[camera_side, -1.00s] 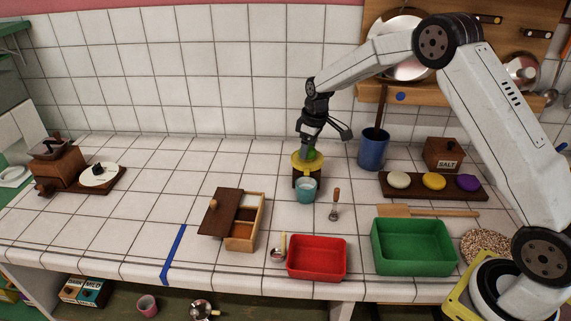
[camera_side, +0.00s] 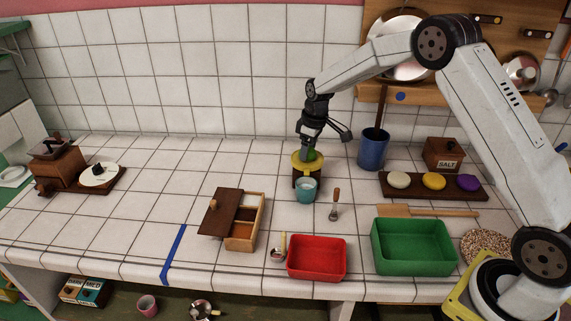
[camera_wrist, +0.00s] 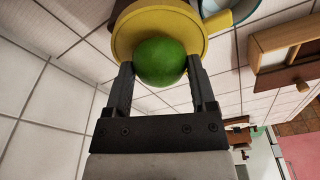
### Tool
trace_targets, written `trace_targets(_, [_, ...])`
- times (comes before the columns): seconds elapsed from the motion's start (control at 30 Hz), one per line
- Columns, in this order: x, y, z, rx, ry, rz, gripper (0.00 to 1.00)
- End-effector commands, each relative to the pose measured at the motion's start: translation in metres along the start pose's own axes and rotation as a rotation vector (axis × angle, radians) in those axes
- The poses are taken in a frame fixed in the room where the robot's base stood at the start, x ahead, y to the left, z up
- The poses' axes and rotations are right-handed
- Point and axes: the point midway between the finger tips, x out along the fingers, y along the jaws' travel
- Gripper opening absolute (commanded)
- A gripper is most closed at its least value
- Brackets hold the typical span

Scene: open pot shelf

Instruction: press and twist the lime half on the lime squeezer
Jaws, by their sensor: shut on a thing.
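The green lime half (camera_wrist: 160,62) is between the fingertips of my gripper (camera_wrist: 158,75) in the wrist view, and my gripper is shut on it. In the side view the lime half (camera_side: 311,155) shows as a small green patch under my gripper (camera_side: 307,149). It sits at the top of the yellow lime squeezer (camera_side: 297,162), within its round rim. The squeezer's yellow bowl (camera_wrist: 200,52) also shows around the lime in the wrist view. Its lower part is dark. The lime's underside and its contact with the squeezer are hidden.
A teal cup (camera_side: 306,190) stands just in front of the squeezer. A blue container (camera_side: 373,150) stands to the right. A wooden box with its lid askew (camera_side: 243,236), a red tray (camera_side: 317,276) and a green tray (camera_side: 448,250) lie nearer the front.

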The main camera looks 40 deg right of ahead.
Motion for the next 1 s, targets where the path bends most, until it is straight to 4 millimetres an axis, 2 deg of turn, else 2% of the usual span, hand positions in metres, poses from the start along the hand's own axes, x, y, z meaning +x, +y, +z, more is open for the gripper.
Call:
trace_targets(0.83, [0.0073, 0.0, 0.0008, 0.0, 0.0, 0.0, 0.2])
trace_targets(0.87, [0.0073, 0.0001, 0.0008, 0.0, 0.0, 0.0, 0.75])
trace_targets(0.93, [0.0072, 0.0001, 0.0008, 0.0, 0.0, 0.0, 0.97])
trace_targets(1.0, [0.0072, 0.0, 0.0008, 0.0, 0.0, 0.0, 1.0])
